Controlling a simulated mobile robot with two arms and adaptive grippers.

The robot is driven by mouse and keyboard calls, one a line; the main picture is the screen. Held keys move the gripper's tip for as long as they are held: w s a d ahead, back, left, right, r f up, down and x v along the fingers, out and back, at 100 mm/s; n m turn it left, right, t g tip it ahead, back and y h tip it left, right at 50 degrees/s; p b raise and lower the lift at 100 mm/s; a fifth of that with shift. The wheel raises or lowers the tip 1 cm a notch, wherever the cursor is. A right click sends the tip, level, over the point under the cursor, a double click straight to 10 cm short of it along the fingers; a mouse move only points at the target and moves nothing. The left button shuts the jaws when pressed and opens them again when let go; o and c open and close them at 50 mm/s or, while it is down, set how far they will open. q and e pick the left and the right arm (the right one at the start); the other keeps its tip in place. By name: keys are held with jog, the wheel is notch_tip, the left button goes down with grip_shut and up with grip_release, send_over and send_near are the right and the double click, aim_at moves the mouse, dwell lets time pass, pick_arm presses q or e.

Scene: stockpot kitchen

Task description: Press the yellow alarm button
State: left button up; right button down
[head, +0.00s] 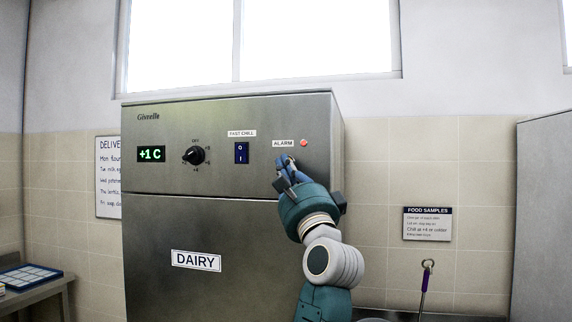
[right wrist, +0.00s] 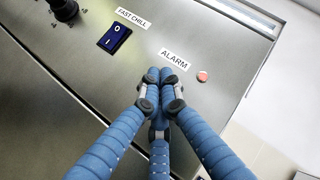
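The steel fridge (head: 225,240) has a control panel with an ALARM label (head: 284,143) at its upper right. My right gripper (head: 284,162) is just below this label, with its fingertips at or very near the panel; I cannot tell whether they touch. In the right wrist view its blue fingers (right wrist: 161,76) are drawn together with nothing visible between them. No yellow button shows; the panel behind the fingertips is hidden. A small red round lamp or button (head: 304,142) is right of the label and also shows in the right wrist view (right wrist: 202,76). My left gripper is not in view.
A FOOD SAMPLES sign (head: 428,223) hangs on the tiled wall at right. A side table (head: 40,290) stands at left.

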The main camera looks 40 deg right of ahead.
jog(key=shift+d, duration=0.15)
dwell(0.5)
jog(key=shift+s+a, duration=0.45)
jog(key=shift+a, duration=0.2)
jog(key=s+a, duration=0.3)
jog(key=shift+s+a+p, duration=0.1)
jog(key=shift+a+p, duration=0.25)
jog(key=shift+a, duration=0.05)
dwell(0.7)
